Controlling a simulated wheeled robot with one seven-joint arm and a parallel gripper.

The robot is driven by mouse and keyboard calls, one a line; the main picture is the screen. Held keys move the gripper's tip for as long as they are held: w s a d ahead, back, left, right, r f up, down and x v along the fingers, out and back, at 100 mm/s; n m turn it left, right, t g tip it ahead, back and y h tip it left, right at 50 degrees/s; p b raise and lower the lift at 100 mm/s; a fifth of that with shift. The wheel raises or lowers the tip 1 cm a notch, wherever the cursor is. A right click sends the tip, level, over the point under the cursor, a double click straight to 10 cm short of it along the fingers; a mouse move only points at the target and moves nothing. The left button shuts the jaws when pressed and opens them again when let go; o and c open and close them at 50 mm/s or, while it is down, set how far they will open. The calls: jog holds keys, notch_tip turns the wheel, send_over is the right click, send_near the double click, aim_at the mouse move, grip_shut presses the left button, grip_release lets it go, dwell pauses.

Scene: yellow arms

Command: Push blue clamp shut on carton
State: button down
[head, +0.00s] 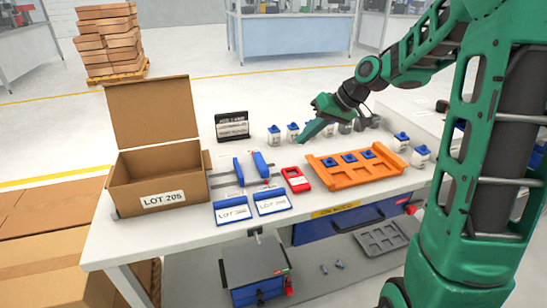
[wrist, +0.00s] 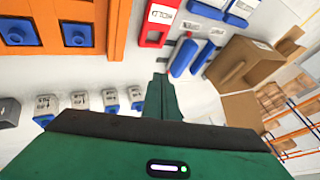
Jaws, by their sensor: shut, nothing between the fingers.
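The brown carton (head: 131,185), labelled LOT 205, stands at the left of the table with its lid (head: 150,108) raised. It also shows at the right of the wrist view (wrist: 236,62). Two long blue pieces, one (head: 238,172) and another (head: 261,165), stand on grey strips right of the carton, apart from it; I cannot tell which is the clamp. They show in the wrist view too, one (wrist: 183,58) and another (wrist: 205,58). My gripper (head: 303,138) is shut and empty above the table's back, right of the blue pieces and touching neither.
White bottles with blue lids (head: 274,136) stand near my gripper. A black sign (head: 232,125) stands at the back. A red device (head: 296,180), an orange tray (head: 340,181) and two blue-edged cards (head: 232,209) lie in front. White table shows between them.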

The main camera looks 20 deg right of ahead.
jog(key=x, duration=1)
jog(key=shift+a, duration=2)
